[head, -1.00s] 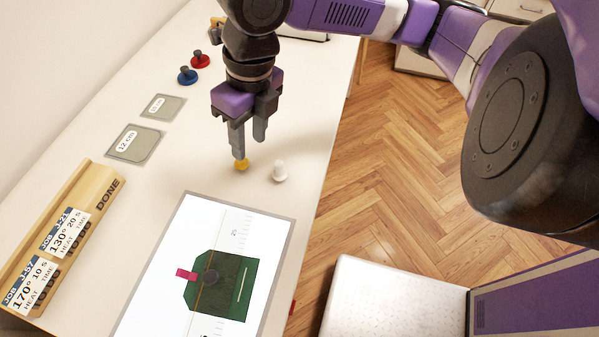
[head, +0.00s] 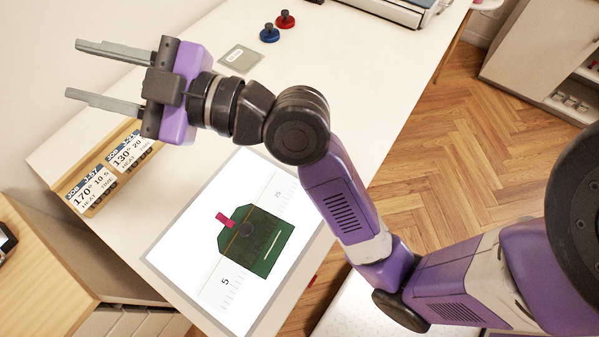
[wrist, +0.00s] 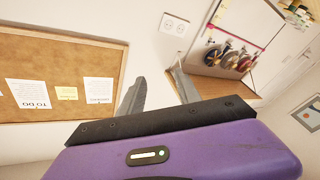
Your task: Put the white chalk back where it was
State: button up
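My gripper (head: 75,69) is open and empty, raised over the left part of the table and pointing left. In the wrist view its two fingers (wrist: 158,90) stand apart with only wall behind them. No white chalk shows in the current views; the table just beyond the lit board is hidden behind my arm. The lit white board (head: 172,246) lies on the table (head: 370,80) with a green fabric piece (head: 282,236) on it. A thin white line shows on the fabric. A dark round piece (head: 246,230) and a pink piece (head: 226,219) are at the fabric.
A wooden rack (head: 98,203) with job cards stands left of the board. A grey-green square plate (head: 240,58), a blue knobbed disc (head: 269,33) and a red one (head: 285,19) are at the back. In the wrist view, a cork board (wrist: 60,75) hangs on the wall.

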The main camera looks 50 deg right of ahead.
jog(key=s+d+f+m+g+h, duration=0.15)
jog(key=s+f+m+h, duration=0.25)
jog(key=s+f+m, duration=0.45)
jog(key=s+d+f+m+h, duration=0.35)
jog(key=s+f+h, duration=0.2)
jog(key=f, duration=0.55)
jog(key=s+d+f+g, duration=0.1)
jog(key=s+d+f, duration=0.1)
jog(key=s, duration=0.7)
jog(key=s+d+f+g+y, duration=0.1)
jog(key=s+d, duration=0.1)
jog(key=s, duration=0.7)
jog(key=shift+s+f, duration=0.35)
jog(key=shift+f, duration=0.05)
jog(key=shift+d, duration=0.1)
